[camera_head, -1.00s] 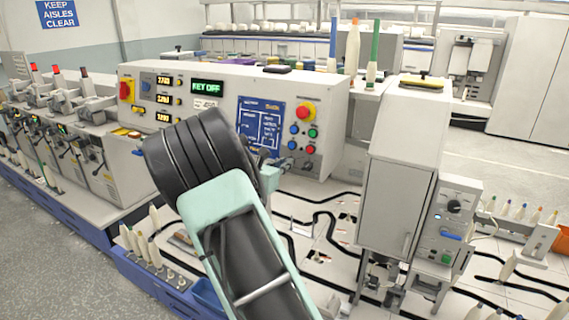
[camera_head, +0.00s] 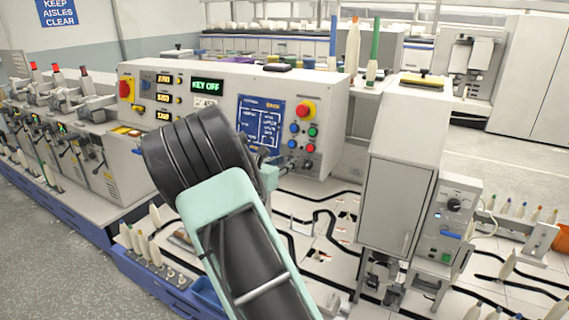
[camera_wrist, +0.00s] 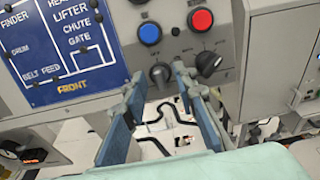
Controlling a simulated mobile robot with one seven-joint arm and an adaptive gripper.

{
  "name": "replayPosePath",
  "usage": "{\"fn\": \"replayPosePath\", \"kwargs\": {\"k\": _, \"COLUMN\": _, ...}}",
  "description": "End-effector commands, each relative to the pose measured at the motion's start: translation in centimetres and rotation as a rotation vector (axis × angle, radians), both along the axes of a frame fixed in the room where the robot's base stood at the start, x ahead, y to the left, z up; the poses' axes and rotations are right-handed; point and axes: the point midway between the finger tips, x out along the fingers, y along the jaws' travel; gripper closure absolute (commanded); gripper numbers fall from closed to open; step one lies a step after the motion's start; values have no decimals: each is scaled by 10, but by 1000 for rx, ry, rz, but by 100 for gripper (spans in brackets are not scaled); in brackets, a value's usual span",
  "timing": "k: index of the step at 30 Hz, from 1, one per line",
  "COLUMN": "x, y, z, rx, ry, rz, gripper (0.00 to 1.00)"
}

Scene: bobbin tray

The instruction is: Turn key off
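The control panel (camera_head: 225,95) has a small green-lit display (camera_head: 206,85) reading "KEY OFF". In the wrist view, a grey round switch with a dark centre (camera_wrist: 160,73) sits below the blue button, just beyond and between my fingertips. A black knob or key (camera_wrist: 208,63) sits below the red button, just right of my right finger; it also shows in the head view (camera_head: 308,164). I cannot tell which of the two carries the key. My gripper (camera_wrist: 158,84) is open, its blue fingers apart with nothing between them. In the head view my wrist mostly hides it.
A blue button (camera_wrist: 149,33) and a red button (camera_wrist: 200,19) sit above the switches. A blue label plate (camera_wrist: 70,45) is to the left. A grey cabinet (camera_head: 397,200) stands to the right. The white deck (camera_head: 320,235) with black curved tracks lies below.

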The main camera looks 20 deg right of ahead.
Motion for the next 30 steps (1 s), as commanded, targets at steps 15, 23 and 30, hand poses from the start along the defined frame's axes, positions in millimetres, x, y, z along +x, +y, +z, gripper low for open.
{"fn": "replayPosePath", "kwargs": {"k": 15, "x": -58, "y": 76, "z": 17, "rx": 1, "ry": 0, "rz": 3, "gripper": 74}}
{"fn": "replayPosePath", "kwargs": {"k": 23, "x": -70, "y": 91, "z": 20, "rx": 1, "ry": 0, "rz": 1, "gripper": 74}}
{"fn": "replayPosePath", "kwargs": {"k": 30, "x": -71, "y": 91, "z": 20, "rx": 1, "ry": 0, "rz": 1, "gripper": 74}}
